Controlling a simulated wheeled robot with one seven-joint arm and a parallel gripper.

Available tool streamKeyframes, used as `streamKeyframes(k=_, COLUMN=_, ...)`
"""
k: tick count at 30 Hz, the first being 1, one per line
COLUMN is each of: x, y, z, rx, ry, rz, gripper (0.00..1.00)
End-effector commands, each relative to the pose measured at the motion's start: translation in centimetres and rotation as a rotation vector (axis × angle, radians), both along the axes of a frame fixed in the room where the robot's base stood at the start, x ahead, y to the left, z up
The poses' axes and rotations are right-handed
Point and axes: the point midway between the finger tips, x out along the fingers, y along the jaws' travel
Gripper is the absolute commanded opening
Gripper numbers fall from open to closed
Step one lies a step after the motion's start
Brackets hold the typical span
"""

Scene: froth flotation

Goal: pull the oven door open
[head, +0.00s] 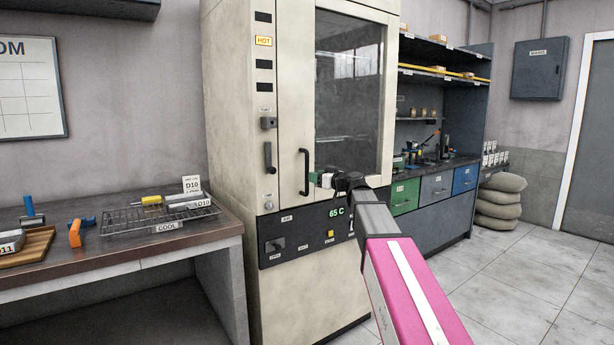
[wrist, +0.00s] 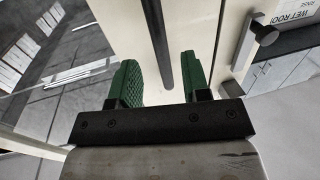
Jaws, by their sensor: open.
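The oven (head: 235,110) is a tall cream cabinet. Its door (head: 296,75) has a large dark glass window and looks shut. A black vertical bar handle (head: 304,172) is on the door's left side. My gripper (head: 318,179) is at the handle's lower part, reaching in from the right. In the wrist view my gripper (wrist: 163,82) has its two green fingers apart, and the black handle (wrist: 158,40) runs between them, with a gap on each side. I cannot tell how deep the bar sits between the fingers.
A second black handle (head: 268,157) is on the panel left of the door. A control panel (head: 305,232) reading 65 C is below. A bench (head: 120,245) with a wire rack (head: 160,215) stands left. Drawers (head: 405,196) and sacks (head: 500,203) stand right. The tiled floor (head: 510,285) is clear.

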Motion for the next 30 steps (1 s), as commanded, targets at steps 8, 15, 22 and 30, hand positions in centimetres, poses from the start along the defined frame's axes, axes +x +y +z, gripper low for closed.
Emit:
streamKeyframes(k=8, x=3.6, y=3.4, z=0.0, rx=-0.001, ry=0.001, rz=0.0, gripper=0.43)
streamKeyframes(k=15, x=4.2, y=4.2, z=0.0, rx=-0.001, ry=0.001, rz=0.0, gripper=0.43)
streamKeyframes(k=22, x=4.1, y=4.2, z=0.0, rx=-0.001, ry=0.001, rz=0.0, gripper=0.2)
streamKeyframes(k=30, x=4.0, y=4.0, z=0.0, rx=-0.001, ry=0.001, rz=0.001, gripper=0.0)
